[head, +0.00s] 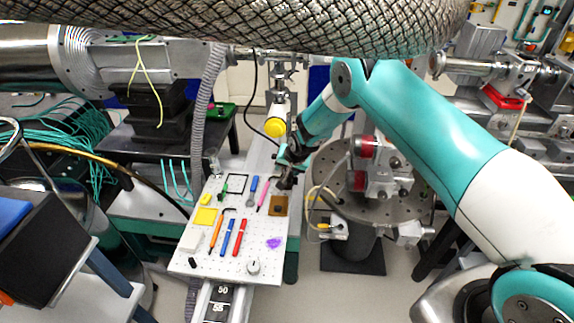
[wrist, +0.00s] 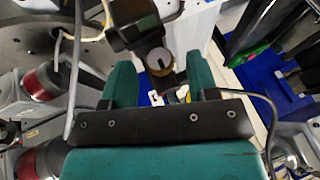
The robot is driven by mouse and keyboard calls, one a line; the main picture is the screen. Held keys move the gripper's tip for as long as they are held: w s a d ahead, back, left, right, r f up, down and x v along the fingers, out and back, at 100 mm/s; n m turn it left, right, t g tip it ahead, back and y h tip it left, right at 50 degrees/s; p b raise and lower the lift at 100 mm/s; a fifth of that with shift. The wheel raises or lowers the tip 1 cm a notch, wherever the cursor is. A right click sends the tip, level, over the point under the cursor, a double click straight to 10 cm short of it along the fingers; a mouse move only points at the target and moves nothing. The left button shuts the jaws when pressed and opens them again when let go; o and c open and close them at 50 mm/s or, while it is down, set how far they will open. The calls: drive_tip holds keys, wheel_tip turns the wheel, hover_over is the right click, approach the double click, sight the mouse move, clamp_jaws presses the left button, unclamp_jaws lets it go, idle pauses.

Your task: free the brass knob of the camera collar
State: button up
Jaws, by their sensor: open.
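In the wrist view the knob (wrist: 159,61), a small round brass-coloured cap with a pale and dark face, sits below a dark block (wrist: 140,22) that looks like the camera collar. My gripper (wrist: 160,72) is open, its two teal fingers on either side of the knob with visible gaps; I cannot tell its depth to the knob. In the head view my gripper (head: 287,170) is over the far right part of the white perforated board, and the knob cannot be made out there.
The white board (head: 215,258) holds pens, a yellow pad (head: 205,216), a brown square (head: 278,206) and a small dial (head: 253,267). A round perforated table (head: 345,208) with red-ringed devices stands to the right. Green cables (head: 45,140) crowd the left.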

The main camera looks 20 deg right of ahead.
drive_tip(key=shift+w+f, duration=0.25)
drive_tip(key=shift+f, duration=0.2)
drive_tip(key=c, duration=0.9)
drive_tip(key=shift+c, duration=0.2)
